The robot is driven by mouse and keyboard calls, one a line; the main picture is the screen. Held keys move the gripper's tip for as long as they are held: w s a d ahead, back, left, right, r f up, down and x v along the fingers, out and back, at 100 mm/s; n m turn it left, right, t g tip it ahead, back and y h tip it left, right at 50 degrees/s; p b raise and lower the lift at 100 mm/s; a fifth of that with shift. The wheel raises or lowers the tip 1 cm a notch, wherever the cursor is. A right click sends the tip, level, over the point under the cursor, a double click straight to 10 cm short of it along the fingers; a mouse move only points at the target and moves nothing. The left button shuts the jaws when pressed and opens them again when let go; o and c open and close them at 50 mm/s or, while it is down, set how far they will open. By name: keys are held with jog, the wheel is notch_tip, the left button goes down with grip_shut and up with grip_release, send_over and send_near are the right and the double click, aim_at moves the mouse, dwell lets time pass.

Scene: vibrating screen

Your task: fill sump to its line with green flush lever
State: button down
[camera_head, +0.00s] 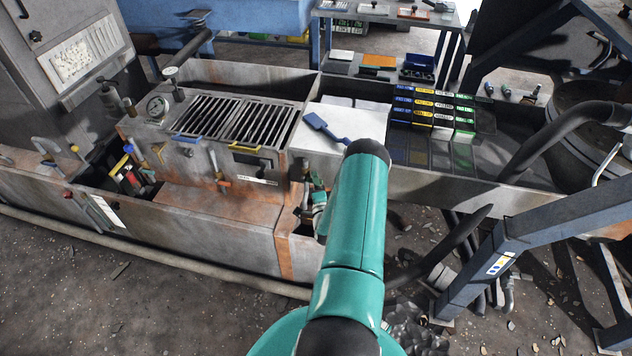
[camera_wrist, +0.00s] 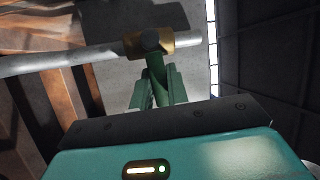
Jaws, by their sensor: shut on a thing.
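In the wrist view, a green lever (camera_wrist: 154,72) hangs from a brass valve fitting (camera_wrist: 148,43) on a grey pipe (camera_wrist: 75,60). The fingers of my gripper (camera_wrist: 155,92) are closed around the lever, one on each side. In the head view, my own teal arm reaches to the front right corner of the rusty tank (camera_head: 225,215), and my gripper (camera_head: 318,205) shows only partly there, beside the arm. The arm hides most of the lever area. I cannot tell which part is the sump, and no fill line or water level is readable.
A blue scoop-like tool (camera_head: 325,128) lies on a pale panel (camera_head: 350,122). Labelled bins (camera_head: 432,110) stand right of it. A blue-grey frame (camera_head: 490,250) stands at right. The front left floor is open.

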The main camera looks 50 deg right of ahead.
jog(key=n, duration=0.1)
jog(key=r+n+y, duration=0.1)
jog(key=n, duration=0.1)
jog(key=shift+w+a+r+g, duration=0.1)
jog(key=shift+w+r+g, duration=0.1)
jog(key=shift+g, duration=0.2)
jog(key=shift+w+a+r+n+g+y, duration=0.1)
jog(key=shift+r+n+g+y, duration=0.15)
jog(key=shift+n, duration=0.5)
jog(key=shift+w+r+n+g+y, duration=0.15)
jog(key=shift+r+n+y, duration=0.1)
jog(key=shift+n, duration=0.5)
jog(key=shift+s, duration=0.1)
jog(key=c, duration=1.4)
grip_release()
jog(key=shift+o, duration=0.2)
jog(key=v, duration=1.3)
jog(key=shift+s+a, duration=0.25)
jog(key=shift+s, duration=0.05)
